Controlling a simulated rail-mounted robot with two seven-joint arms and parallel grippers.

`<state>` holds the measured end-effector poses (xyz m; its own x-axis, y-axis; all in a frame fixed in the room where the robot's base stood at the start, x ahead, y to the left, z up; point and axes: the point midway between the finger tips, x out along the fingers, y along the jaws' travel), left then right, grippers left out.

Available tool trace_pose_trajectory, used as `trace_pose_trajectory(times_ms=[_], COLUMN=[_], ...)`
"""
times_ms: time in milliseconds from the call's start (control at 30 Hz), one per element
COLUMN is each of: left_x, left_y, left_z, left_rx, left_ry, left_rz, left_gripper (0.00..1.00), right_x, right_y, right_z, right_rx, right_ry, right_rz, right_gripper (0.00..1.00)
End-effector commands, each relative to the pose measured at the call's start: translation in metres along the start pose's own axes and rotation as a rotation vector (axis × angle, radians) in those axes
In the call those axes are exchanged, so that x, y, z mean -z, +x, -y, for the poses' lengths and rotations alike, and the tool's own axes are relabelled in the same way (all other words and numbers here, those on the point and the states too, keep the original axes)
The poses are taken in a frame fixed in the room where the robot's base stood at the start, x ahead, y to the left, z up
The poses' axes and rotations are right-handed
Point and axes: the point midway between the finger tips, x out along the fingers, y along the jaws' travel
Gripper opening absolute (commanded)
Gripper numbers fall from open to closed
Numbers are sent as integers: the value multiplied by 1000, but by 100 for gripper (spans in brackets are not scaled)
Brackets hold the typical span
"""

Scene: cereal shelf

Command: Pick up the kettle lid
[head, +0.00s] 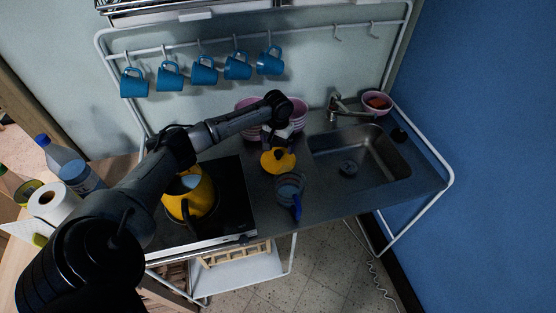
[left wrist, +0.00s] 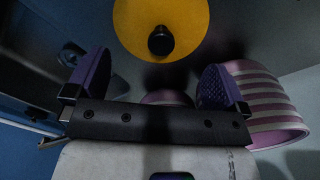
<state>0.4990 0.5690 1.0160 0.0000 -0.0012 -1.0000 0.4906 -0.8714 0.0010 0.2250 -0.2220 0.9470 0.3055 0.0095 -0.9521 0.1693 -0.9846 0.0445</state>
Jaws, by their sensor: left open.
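The kettle lid (head: 278,161) is a yellow disc lying on the metal counter between the stove and the sink. In the left wrist view the lid (left wrist: 185,28) shows its round black knob (left wrist: 160,40) near the top middle. My left gripper (head: 274,137) is just behind the lid in the head view. In the left wrist view my left gripper (left wrist: 156,80) has its purple finger pads wide apart, with nothing between them and the knob beyond them. The yellow kettle (head: 200,192) stands on the black stove, partly hidden by my left arm. My right gripper is out of view.
Pink striped bowls (head: 298,112) stand close behind my left gripper, and one striped bowl (left wrist: 265,105) is beside its right finger. A blue-handled pan (head: 288,187) is in front of the lid. The sink (head: 365,160) is to the right. Blue mugs (head: 204,71) hang above.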

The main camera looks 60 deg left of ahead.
Motion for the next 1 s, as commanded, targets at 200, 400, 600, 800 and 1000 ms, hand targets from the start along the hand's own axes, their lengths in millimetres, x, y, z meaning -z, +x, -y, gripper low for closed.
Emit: trace_pose_trajectory(times_ms=[200,400,600,800,1000], left_x=[0,0,0,0,0], left_y=[24,32,58,77,80], left_z=[0,0,1,1,1], left_rx=[1,1,1,1,1], left_ry=[0,1,-1,1,1], left_rz=[1,1,2,2,0], left_gripper=[100,100,100,100,100], right_x=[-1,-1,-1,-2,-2], right_y=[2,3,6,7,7], right_z=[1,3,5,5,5], right_rx=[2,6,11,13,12], right_ry=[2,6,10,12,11], right_rz=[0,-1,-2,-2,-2], right_gripper=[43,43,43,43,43])
